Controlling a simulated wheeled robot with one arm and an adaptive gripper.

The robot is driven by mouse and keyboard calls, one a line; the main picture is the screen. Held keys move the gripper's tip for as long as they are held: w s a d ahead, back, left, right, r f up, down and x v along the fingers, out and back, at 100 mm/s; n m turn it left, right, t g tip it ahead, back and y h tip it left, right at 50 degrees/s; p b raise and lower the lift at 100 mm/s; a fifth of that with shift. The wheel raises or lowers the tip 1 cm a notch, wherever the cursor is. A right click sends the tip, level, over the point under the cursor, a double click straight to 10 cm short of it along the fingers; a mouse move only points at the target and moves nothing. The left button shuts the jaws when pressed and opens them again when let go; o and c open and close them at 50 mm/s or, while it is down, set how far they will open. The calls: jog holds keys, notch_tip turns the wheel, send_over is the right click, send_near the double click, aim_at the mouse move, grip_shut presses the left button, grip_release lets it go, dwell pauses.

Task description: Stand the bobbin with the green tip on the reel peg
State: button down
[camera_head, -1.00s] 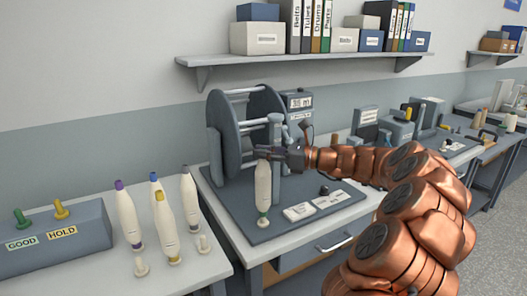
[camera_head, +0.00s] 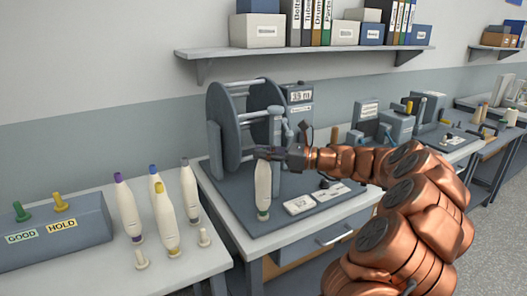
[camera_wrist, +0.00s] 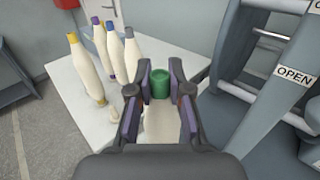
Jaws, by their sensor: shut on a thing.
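The bobbin with the green tip is white and slim; its body (camera_head: 263,185) stands upright over the dark base of the reel machine in the head view. My gripper (camera_head: 262,154) is shut on its upper end from the right. In the wrist view, the green tip (camera_wrist: 160,83) shows between the fingers, with the pale body below it. The lower end comes down at the front of the machine's base. The reel peg is not clearly visible, and I cannot tell whether the bobbin is seated on it.
A grey GOOD/HOLD box (camera_head: 80,240) is further left. The machine's big reel (camera_head: 222,128) and an upright post (camera_head: 277,150) are close behind the bobbin. White labels (camera_head: 299,204) lie to its right.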

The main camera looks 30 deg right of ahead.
jog(key=shift+f, duration=0.25)
jog(key=c, duration=1)
grip_release()
jog(key=v, duration=1.2)
